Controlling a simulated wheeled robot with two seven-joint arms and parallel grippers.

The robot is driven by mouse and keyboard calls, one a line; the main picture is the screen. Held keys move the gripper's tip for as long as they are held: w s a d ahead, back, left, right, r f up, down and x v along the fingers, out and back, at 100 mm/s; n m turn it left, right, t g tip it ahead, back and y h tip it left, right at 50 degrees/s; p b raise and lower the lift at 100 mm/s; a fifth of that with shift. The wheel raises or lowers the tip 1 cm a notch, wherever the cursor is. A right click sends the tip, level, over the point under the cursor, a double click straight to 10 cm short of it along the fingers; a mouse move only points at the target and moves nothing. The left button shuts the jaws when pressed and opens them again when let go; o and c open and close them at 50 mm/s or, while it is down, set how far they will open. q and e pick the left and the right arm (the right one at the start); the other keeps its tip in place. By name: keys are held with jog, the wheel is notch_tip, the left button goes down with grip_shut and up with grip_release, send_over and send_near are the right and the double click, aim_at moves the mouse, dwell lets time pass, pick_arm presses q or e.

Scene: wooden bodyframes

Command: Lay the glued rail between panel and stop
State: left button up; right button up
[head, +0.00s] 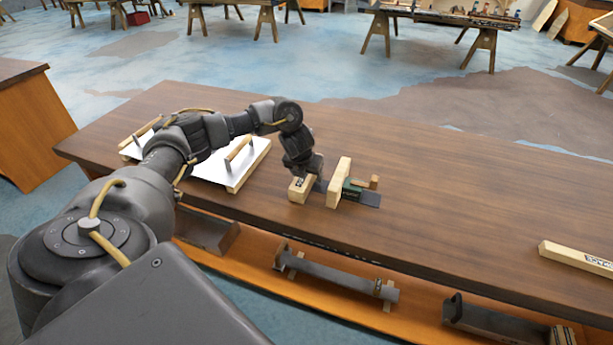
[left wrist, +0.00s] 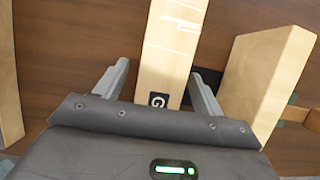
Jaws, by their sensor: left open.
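The glued rail (left wrist: 172,45), pale wood with whitish streaks and a dark G mark, is in the left wrist view. In the head view its near end (head: 299,191) shows on the bench, and my wrist hides the rest. My left gripper (left wrist: 160,70) is open, with one finger on each side of the rail; I cannot tell whether they touch it. The stop (head: 338,182), an upright wooden block, stands just right of the rail and also shows in the left wrist view (left wrist: 265,82). The white panel (head: 213,168) with wooden edge strips lies to the left. My right gripper is out of view.
A green and grey fixture (head: 358,190) sits behind the stop. A marked wooden bar (head: 578,258) lies at the bench's right. A lower shelf (head: 300,297) holds grey metal parts. The bench (head: 450,190) between the fixture and bar is clear.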

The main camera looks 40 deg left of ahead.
pick_arm(q)
jog(key=shift+c, duration=0.4)
jog(key=c, duration=1.3)
